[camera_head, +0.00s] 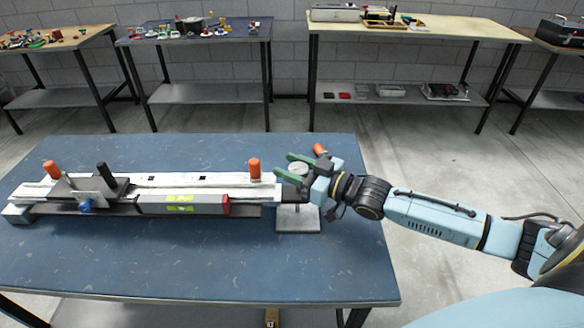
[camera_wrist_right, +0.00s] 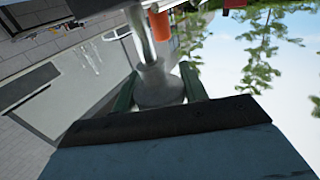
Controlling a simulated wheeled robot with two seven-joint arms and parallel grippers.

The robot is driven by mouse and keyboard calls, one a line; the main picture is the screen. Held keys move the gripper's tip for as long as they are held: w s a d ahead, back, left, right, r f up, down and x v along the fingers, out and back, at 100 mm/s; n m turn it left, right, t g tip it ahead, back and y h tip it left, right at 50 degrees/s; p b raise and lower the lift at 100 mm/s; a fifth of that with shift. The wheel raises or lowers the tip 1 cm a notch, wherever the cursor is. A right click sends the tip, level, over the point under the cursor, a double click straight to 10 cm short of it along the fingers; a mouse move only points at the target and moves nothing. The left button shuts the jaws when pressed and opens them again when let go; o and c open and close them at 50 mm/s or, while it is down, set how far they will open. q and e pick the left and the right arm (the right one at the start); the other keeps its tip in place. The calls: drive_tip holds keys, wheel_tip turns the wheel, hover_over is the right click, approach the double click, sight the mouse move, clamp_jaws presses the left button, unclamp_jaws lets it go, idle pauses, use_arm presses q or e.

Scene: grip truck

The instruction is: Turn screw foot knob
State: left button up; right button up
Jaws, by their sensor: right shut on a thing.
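The grip truck (camera_head: 180,203) lies on the blue table as a long, pale beam assembly with orange handles. At its right end is the grey round screw foot knob (camera_head: 298,169), above a square metal foot plate (camera_head: 298,221). My right gripper (camera_head: 293,167) reaches in from the right and its green fingers are shut on the knob. In the right wrist view the flared grey knob (camera_wrist_right: 158,92) sits between the two fingers (camera_wrist_right: 159,84), with a metal rod extending from it. The gripper partly hides the knob in the head view. My left gripper is not in view.
An orange handle (camera_head: 254,168) stands near the beam's right end, left of my right gripper. Another orange part (camera_head: 320,150) shows just behind the gripper. The blue table (camera_head: 200,265) is clear in front of the truck. Other tables stand far behind.

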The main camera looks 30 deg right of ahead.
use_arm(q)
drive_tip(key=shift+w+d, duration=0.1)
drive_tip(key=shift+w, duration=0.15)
use_arm(e)
drive_tip(key=shift+r, duration=0.1)
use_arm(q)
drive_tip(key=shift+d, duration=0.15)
use_arm(e)
drive_tip(key=o, duration=1)
use_arm(q)
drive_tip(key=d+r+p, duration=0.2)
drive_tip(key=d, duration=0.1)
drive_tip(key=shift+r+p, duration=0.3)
drive_tip(key=shift+p, duration=0.05)
use_arm(e)
drive_tip(key=v, duration=1.3)
drive_tip(key=shift+d, duration=0.15)
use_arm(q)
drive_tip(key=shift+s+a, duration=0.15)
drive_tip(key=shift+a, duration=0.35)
